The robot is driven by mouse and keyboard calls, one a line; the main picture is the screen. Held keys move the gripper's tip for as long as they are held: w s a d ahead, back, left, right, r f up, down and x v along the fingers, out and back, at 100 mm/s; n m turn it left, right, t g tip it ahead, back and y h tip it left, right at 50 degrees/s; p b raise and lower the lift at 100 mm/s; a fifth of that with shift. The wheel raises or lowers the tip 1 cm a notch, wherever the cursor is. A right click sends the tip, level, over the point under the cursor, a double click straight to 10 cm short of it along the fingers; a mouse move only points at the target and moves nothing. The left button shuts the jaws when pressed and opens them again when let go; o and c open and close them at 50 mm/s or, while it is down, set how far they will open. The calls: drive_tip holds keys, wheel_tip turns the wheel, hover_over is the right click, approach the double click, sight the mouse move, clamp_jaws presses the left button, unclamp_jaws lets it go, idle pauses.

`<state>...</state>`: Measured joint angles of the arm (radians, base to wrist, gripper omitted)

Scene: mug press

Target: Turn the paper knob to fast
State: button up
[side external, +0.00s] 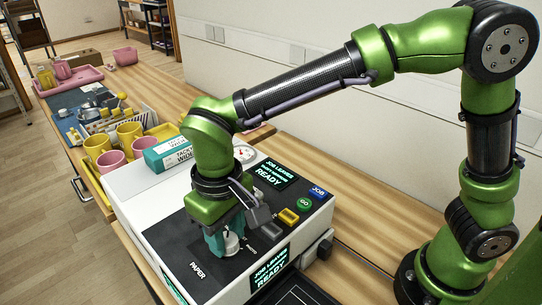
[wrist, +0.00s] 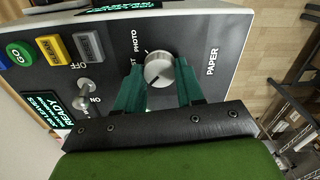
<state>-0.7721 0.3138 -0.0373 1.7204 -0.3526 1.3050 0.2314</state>
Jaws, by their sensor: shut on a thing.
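The paper knob (wrist: 159,68) is a round silver knob on the dark panel beside the word PAPER. It also shows in the side view (side external: 232,243), partly hidden by my gripper. My gripper (wrist: 158,80) has its two green fingers on either side of the knob and is shut on it. The label PHOTO shows beside the knob, and another label ending in T is partly hidden by a finger. I cannot clearly tell where the knob's mark points. In the side view my gripper (side external: 230,240) reaches straight down onto the panel.
The press (side external: 150,195) has a toggle switch (wrist: 86,86), a green GO button (side external: 304,204), a yellow button (side external: 289,216) and lit READY screens (side external: 272,175). A teal box (side external: 172,153) lies on top. Yellow mugs (side external: 129,134) stand in a tray behind.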

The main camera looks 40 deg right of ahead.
sight(227, 238)
drive_tip(key=m, duration=0.4)
drive_tip(key=shift+m, duration=2.6)
drive_tip(key=o, duration=1)
drive_tip(key=shift+o, duration=0.2)
wheel_tip(227, 238, up, 17)
